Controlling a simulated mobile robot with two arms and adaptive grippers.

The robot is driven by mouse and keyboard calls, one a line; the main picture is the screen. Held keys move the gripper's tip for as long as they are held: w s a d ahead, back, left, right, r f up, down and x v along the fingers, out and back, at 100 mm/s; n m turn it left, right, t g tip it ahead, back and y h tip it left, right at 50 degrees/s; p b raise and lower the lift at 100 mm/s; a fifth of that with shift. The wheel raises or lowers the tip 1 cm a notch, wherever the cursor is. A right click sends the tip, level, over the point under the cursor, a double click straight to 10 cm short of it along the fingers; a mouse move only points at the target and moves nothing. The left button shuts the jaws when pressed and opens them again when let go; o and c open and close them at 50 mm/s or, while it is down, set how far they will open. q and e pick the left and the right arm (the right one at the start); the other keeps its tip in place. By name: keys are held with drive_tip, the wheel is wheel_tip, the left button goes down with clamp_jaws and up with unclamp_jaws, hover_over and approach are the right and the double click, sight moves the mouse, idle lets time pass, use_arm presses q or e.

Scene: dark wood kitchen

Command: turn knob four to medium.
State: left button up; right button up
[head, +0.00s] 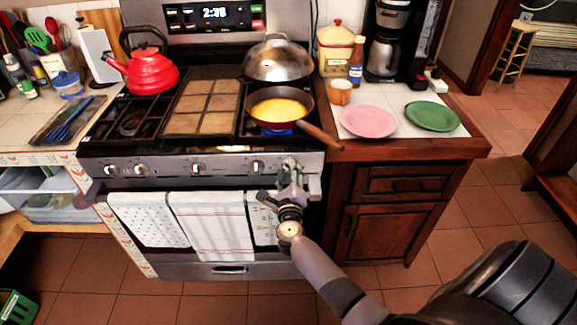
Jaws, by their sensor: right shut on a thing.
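The stove's front panel (225,172) carries a row of silver knobs. Several show clearly, including a left one (112,170), a middle one (196,168) and one (258,167) just left of my gripper. My right gripper (289,168) is at the right end of this panel, shut on a knob there. The fingers mostly hide that knob, so its setting cannot be read. A blue flame (278,131) shows under the front right pan (304,122), which holds something yellow. My left gripper is not in view.
A red kettle (146,72) and a lidded wok (278,60) stand on the back burners. Towels (212,225) hang on the oven door below the knobs. The pan's handle (322,137) sticks out above and right of my gripper. Pink (368,121) and green (432,116) plates lie on the right counter.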

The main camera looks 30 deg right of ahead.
drive_tip(key=n+p, duration=0.2)
drive_tip(key=n, duration=0.2)
drive_tip(key=shift+a+n, duration=0.15)
drive_tip(key=shift+n, duration=0.15)
drive_tip(key=n+p, duration=0.1)
drive_tip(key=n, duration=0.1)
drive_tip(key=n+p, duration=0.1)
drive_tip(key=n, duration=0.1)
drive_tip(key=shift+f, duration=0.3)
drive_tip(key=shift+n, duration=0.4)
drive_tip(key=o, duration=1.1)
